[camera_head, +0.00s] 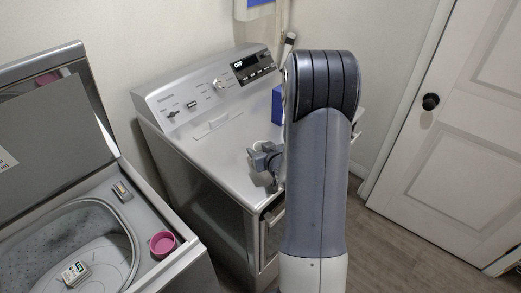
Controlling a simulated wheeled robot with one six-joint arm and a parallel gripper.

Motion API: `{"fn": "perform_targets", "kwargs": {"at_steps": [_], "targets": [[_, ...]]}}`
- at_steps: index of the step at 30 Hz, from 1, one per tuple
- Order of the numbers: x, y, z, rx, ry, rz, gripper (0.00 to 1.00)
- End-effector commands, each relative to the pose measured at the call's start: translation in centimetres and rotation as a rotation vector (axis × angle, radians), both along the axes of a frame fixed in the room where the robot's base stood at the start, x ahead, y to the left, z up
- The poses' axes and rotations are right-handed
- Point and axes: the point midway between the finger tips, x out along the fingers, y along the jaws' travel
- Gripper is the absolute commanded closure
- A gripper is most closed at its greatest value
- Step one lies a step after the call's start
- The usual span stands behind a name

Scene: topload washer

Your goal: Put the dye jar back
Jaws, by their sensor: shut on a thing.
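My gripper (265,159) is over the right part of the dryer's top, partly hidden behind my own arm. Its jaws are shut on a small pale, round-edged thing (264,146), of which only a little shows. I cannot tell from this view whether this is the dye jar, nor whether it touches the top below. A pink round open container (163,244) sits on the right rim of the open washer (187,262) at the lower left, apart from my gripper.
The silver dryer (185,150) has a wide clear top. A blue box (277,105) stands near its control panel, partly hidden by my arm. The washer's lid (55,130) is raised. A small labelled item (75,271) lies in its drum. A white door (450,140) is at right.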

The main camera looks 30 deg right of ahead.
Motion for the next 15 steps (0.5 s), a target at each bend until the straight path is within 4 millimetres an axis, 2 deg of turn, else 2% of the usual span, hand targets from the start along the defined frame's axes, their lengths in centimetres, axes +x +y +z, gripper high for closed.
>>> {"fn": "perform_targets", "kwargs": {"at_steps": [12, 13, 15], "targets": [[0.02, -0.01, -0.54, 0.0, -0.002, 0.0, 0.74], [0.01, -0.01, -0.38, 0.0, -0.001, 0.0, 0.49], [0.02, 0.0, -0.34, 0.0, -0.001, 0.0, 0.43]]}}
